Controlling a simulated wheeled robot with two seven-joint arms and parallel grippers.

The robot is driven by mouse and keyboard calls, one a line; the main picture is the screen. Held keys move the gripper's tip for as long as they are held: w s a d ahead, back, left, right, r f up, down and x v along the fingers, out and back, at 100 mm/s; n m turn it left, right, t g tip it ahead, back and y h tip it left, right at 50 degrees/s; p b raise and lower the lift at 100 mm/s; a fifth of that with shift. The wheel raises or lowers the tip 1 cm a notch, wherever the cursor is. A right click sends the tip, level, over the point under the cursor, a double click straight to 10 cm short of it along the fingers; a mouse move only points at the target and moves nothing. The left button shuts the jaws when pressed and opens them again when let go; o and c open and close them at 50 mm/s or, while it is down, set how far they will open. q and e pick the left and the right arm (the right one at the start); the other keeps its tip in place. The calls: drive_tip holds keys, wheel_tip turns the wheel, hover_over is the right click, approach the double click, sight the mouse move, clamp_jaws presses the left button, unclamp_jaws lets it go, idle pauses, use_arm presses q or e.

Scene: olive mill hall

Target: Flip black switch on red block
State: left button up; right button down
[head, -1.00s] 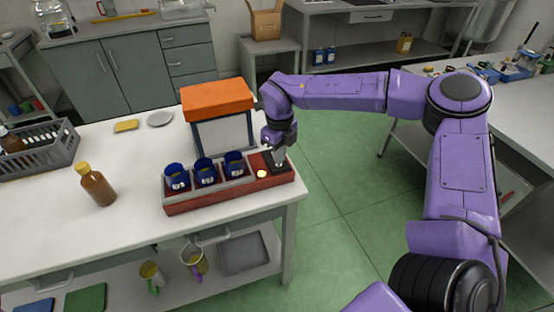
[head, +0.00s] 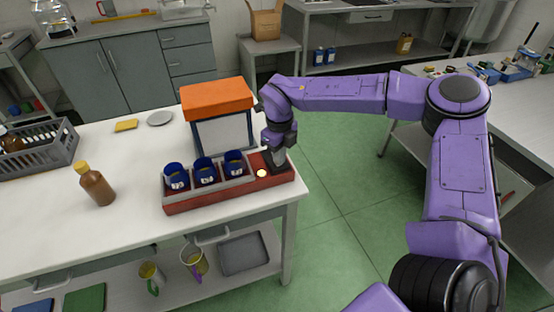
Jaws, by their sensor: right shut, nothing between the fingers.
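The red block (head: 228,196) lies along the right front part of the white table. Several dark blue cups (head: 206,171) sit in the grey tray on its left and middle part. A small round pale lamp (head: 261,173) is on its right end. My right gripper (head: 277,166) is shut and empty, pointing down at the block's right end, just behind the lamp. The black switch there is mostly hidden by the gripper, and I cannot tell its position or whether the fingers touch it. My left gripper is not in view.
An orange-topped box (head: 217,97) stands right behind the block. A brown bottle (head: 97,187), a grey crate (head: 38,146), a yellow sponge (head: 126,125) and a plate (head: 160,118) are on the table's left. Green floor lies open to the right.

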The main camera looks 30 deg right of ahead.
drive_tip(key=shift+f+b, duration=0.3)
drive_tip(key=shift+f, duration=0.3)
drive_tip(key=shift+r, duration=0.1)
wheel_tip(320, 180, up, 7)
drive_tip(key=p, duration=0.6)
idle(0.5)
